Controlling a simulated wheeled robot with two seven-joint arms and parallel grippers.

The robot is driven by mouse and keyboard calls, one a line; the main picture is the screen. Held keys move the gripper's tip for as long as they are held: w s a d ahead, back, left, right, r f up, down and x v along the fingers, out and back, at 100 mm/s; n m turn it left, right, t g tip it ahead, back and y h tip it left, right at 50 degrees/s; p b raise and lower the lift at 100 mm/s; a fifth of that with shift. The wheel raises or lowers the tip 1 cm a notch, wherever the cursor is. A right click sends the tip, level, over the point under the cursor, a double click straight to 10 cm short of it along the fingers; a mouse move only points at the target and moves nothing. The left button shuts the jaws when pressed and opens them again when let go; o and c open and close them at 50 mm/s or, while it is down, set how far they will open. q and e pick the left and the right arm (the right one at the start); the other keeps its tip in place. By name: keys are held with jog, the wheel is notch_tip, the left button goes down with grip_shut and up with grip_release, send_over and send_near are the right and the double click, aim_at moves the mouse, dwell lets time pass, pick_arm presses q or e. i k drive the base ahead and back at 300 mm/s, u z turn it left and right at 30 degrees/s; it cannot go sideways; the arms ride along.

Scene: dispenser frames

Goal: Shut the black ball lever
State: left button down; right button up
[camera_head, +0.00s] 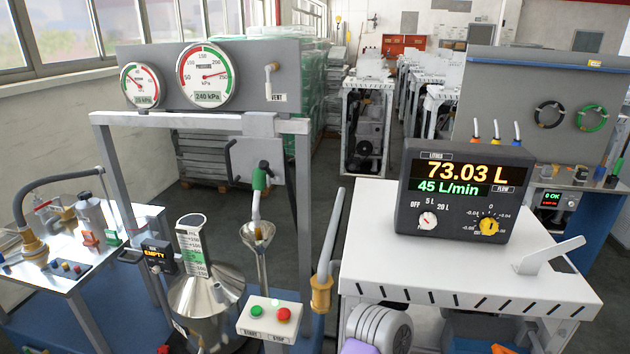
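No lever with a clearly separate black ball can be made out. A small dark rounded part (264,165) shows at the top of the green-handled nozzle (260,180), which points down over a metal funnel (258,236). I cannot tell whether this dark part is the ball lever or how it is set. A pale lever (549,256) stands tilted up to the right on the white cabinet top (375,240). A grey bar rises from a brass fitting (321,292) left of the cabinet. Neither of my grippers is in view.
A meter (460,190) on the cabinet reads 73.03 L and 45 L/min. A larger pressure gauge (206,75) reads 240 kPa. Grey floor lies behind.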

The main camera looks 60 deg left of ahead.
aim_at(262, 164)
jog(key=k, duration=0.85)
jog(key=u, duration=1.05)
jog(key=i, duration=0.5)
jog(key=z, duration=0.05)
